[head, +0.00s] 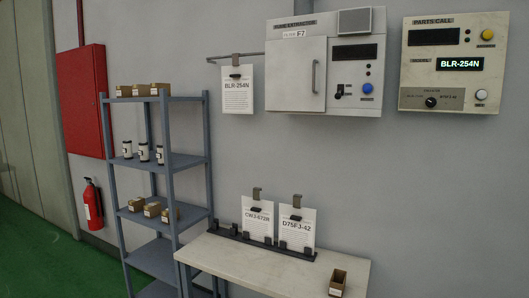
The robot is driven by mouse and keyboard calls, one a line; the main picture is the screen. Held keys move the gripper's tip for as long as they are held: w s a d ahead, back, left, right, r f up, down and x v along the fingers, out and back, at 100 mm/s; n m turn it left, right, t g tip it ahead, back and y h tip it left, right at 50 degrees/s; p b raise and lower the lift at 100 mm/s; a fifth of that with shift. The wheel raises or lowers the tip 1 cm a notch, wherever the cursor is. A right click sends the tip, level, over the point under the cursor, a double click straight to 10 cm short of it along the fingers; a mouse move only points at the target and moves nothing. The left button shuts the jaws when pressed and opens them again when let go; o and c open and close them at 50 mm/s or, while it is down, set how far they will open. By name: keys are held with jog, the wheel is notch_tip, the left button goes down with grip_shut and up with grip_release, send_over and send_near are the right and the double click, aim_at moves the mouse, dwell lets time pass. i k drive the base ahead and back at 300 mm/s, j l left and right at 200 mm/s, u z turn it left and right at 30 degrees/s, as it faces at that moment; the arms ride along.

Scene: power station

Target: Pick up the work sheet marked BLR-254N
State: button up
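The work sheet marked BLR-254N (238,95) is a white page with dark print. It hangs upright by a clip from a short wall rail (232,57), to the left of a white wall cabinet. Two other sheets stand in a dark rack (262,243) on the table: CW3-672R (258,222) at left and D75FJ-42 (297,230) at right, each with a clip at its top. The parts call panel (453,63) on the wall shows BLR-254N on its lit display. My gripper is not in view.
A pale table (220,258) stands below, with a small brown box (338,283) at its front right. A blue-grey shelf (170,163) with boxes and small canisters is at left. The white cabinet (325,65) juts from the wall. A fire extinguisher (93,204) and red cabinet (83,101) are further left.

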aim_at(237, 79)
jog(key=i+j, duration=0.2)
jog(key=i, duration=0.25)
jog(key=i+j+z, duration=0.1)
jog(key=i, duration=0.3)
jog(key=i+j, duration=0.3)
jog(key=i, duration=0.15)
jog(key=i+j+z, duration=0.1)
jog(key=i, duration=0.3)
jog(key=j, duration=0.1)
